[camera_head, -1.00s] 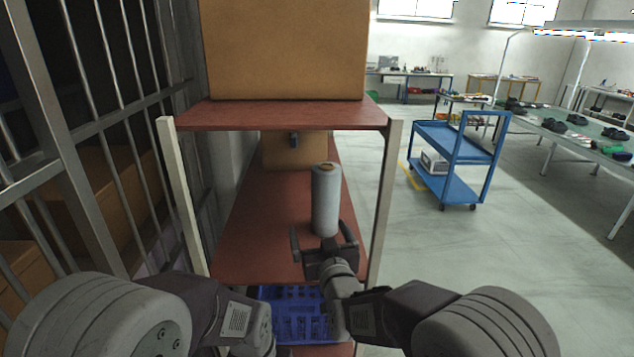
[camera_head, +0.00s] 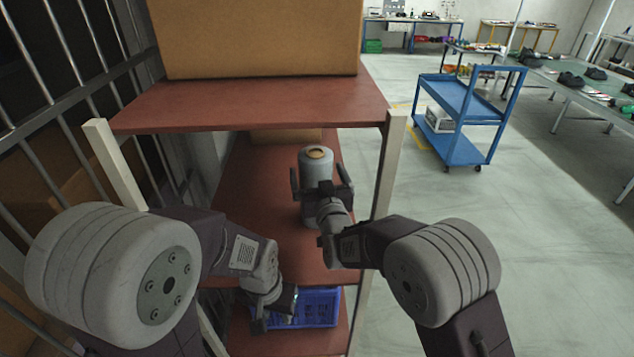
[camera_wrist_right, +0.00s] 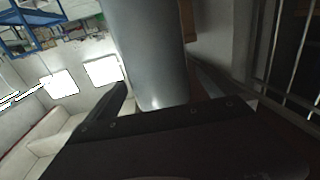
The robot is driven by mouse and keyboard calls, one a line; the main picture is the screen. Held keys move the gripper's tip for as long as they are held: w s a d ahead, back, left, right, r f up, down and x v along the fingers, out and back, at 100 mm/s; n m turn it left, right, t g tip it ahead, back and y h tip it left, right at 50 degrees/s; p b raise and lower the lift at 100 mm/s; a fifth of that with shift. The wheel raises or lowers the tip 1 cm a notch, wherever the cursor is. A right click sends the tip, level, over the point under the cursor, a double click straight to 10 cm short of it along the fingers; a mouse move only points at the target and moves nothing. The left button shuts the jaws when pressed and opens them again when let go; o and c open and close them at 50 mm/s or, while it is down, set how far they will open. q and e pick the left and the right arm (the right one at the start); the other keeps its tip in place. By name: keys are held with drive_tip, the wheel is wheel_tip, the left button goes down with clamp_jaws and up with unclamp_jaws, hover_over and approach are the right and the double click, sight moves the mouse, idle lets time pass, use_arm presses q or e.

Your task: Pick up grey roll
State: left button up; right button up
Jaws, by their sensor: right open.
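The grey roll (camera_head: 316,168) stands upright on the red middle shelf of the rack. It fills the upper middle of the right wrist view (camera_wrist_right: 150,55). My right gripper (camera_head: 320,182) is open, with one finger on either side of the roll's lower part; I cannot tell whether they touch it.
A large cardboard box (camera_head: 255,40) sits on the top shelf (camera_head: 250,105). A blue crate (camera_head: 318,308) is on the lower shelf. A pale rack post (camera_head: 388,165) stands right of my right gripper. Metal bars run along the left. A blue trolley (camera_head: 460,150) stands at right.

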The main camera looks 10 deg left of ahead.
drive_tip(key=shift+p+x, duration=0.4)
drive_tip(key=shift+x, duration=0.6)
drive_tip(key=p+x, duration=0.3)
drive_tip(key=shift+w+r, duration=0.1)
drive_tip(key=shift+r, duration=0.05)
use_arm(q)
drive_tip(key=r, duration=0.4)
drive_tip(key=shift+w+a+r, duration=0.15)
drive_tip(key=shift+w, duration=0.15)
use_arm(e)
drive_tip(key=shift+w+a+f, duration=0.15)
drive_tip(key=shift+w+f, duration=0.05)
drive_tip(key=shift+w, duration=0.3)
